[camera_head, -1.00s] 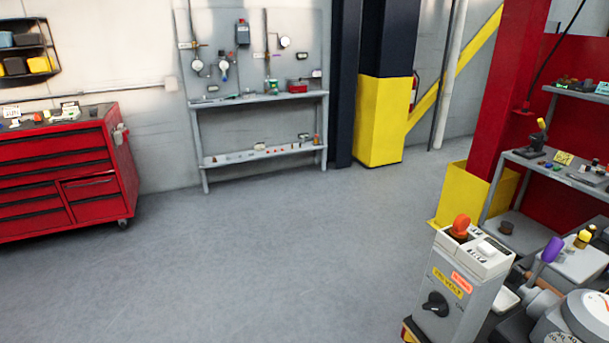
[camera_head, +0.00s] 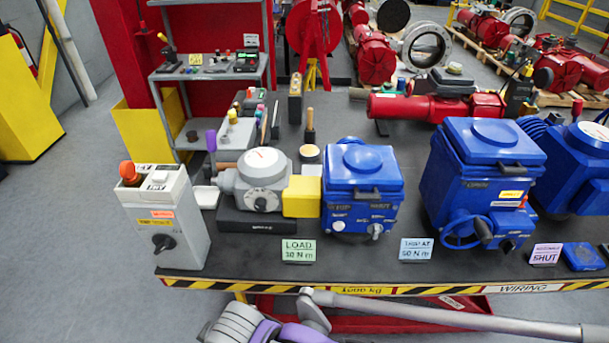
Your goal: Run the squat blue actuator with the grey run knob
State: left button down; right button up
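A squat blue actuator (camera_head: 358,172) with a square lid stands on the dark bench, right of centre in the head view. On the lower right of its front is a small grey knob (camera_head: 376,231), and a round light button sits on the lower left. A yellow block (camera_head: 301,197) touches or nearly touches its left side, beside a grey unit with a dial (camera_head: 262,180). A green card (camera_head: 298,250) reading LOAD 30 N m stands in front to the left. Neither of my grippers is in view.
A larger blue actuator with a handwheel (camera_head: 465,234) stands to the right. A grey control box (camera_head: 165,215) with an orange button stands at the bench's left end. Cards stand along the striped front edge (camera_head: 400,290). A long grey bar (camera_head: 420,311) crosses below it.

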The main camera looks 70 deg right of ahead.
aim_at(375, 228)
jog(key=k+j+z, duration=0.2)
jog(key=k, duration=0.4)
jog(key=z, duration=2.05)
jog(key=i+j, duration=0.1)
jog(key=j, duration=0.2)
jog(key=i+j, duration=0.1)
jog(key=j, duration=0.25)
jog(key=z, duration=0.05)
